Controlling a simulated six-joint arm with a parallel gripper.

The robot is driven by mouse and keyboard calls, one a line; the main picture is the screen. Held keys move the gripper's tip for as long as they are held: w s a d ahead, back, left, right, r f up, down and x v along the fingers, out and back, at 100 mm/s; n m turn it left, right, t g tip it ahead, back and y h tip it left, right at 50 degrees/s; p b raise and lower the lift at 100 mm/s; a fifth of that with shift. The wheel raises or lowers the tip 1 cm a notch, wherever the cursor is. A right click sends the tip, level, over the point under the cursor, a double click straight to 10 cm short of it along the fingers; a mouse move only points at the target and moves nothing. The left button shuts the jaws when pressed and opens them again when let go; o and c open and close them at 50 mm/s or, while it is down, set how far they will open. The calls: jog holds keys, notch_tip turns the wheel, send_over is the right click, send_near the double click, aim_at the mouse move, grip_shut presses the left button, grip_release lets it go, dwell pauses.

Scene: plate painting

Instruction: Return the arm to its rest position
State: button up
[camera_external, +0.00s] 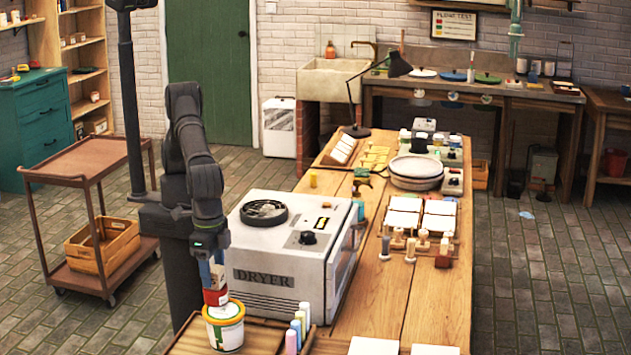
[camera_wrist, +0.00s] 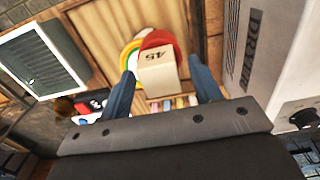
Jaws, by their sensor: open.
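My gripper (camera_external: 215,278) points down near the left front corner of the dryer. In the wrist view my gripper (camera_wrist: 161,70) has its two blue fingers spread apart. A pale block marked 45 (camera_wrist: 158,72) with a red part (camera_wrist: 155,40) shows between and beyond the fingers; I cannot tell if they touch it. In the external view a red and white piece (camera_external: 216,297) shows just below the fingers, on or above a round can (camera_external: 225,333) with a yellow rim. The can stands on a wooden tray at the front of the bench.
The white dryer (camera_external: 280,273) stands close on the right of my gripper. Several coloured bottles (camera_external: 299,328) stand beside the can. A brown cart (camera_external: 75,165) with a wooden crate (camera_external: 103,247) is at the left.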

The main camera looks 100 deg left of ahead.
jog(key=shift+f, duration=0.5)
notch_tip(320, 180, up, 4)
jog(key=shift+f, duration=0.1)
jog(key=s+r, duration=1.2)
jog(key=w+a+n, duration=0.6)
jog(key=w+a, duration=2.1)
jog(key=w, duration=0.4)
jog(key=shift+w+a, duration=0.2)
jog(key=shift+a, duration=0.05)
